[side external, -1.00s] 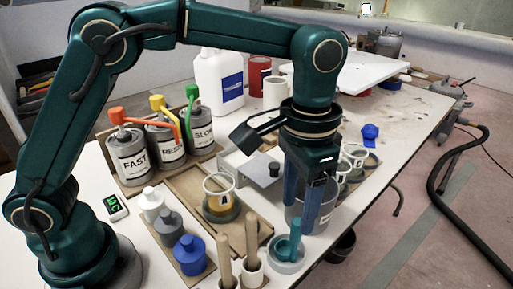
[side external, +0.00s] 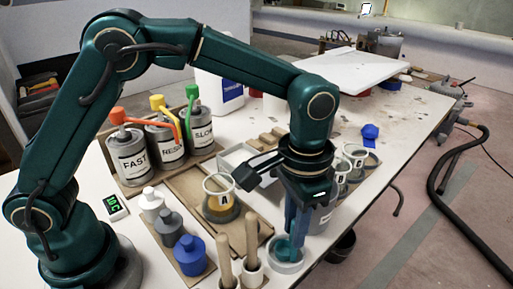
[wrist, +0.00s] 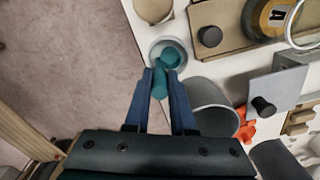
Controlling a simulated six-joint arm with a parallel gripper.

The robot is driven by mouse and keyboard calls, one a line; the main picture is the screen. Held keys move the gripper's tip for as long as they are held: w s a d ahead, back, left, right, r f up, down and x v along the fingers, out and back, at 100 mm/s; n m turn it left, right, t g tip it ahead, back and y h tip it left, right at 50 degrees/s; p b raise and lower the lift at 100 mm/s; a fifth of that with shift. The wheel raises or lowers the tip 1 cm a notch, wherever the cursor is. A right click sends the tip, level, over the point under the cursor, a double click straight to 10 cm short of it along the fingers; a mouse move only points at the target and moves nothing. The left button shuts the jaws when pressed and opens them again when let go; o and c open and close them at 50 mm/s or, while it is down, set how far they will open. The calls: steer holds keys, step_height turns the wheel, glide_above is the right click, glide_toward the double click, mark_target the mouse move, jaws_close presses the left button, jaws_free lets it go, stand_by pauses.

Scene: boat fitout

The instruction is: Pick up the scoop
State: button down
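The teal scoop (wrist: 168,57) sits in a round pale grey holder (wrist: 153,48) near the table edge. Its handle points up toward my wrist camera. My gripper (wrist: 161,74) is above the holder, with its two blue fingers on either side of the handle; the handle fills the narrow gap between them. In the side view, the fingers of my gripper (side external: 294,237) reach down to the holder (side external: 286,264) and hide most of the scoop (side external: 283,247).
A grey bucket (wrist: 213,103) stands close to the right finger in the wrist view. Cups with wooden handles (side external: 251,272) stand left of the holder. A cup marked A (side external: 219,192) and several pump cans (side external: 130,157) stand farther left. The floor lies beyond the table edge.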

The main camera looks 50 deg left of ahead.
steer(key=shift+r, duration=0.45)
steer(key=r, duration=0.3)
steer(key=shift+w+a+r, duration=0.1)
steer(key=shift+a+r, duration=0.2)
steer(key=shift+r, duration=0.05)
steer(key=a+r, duration=0.6)
steer(key=a, duration=0.5)
steer(key=shift+w+r, duration=0.2)
steer(key=shift+w, duration=0.05)
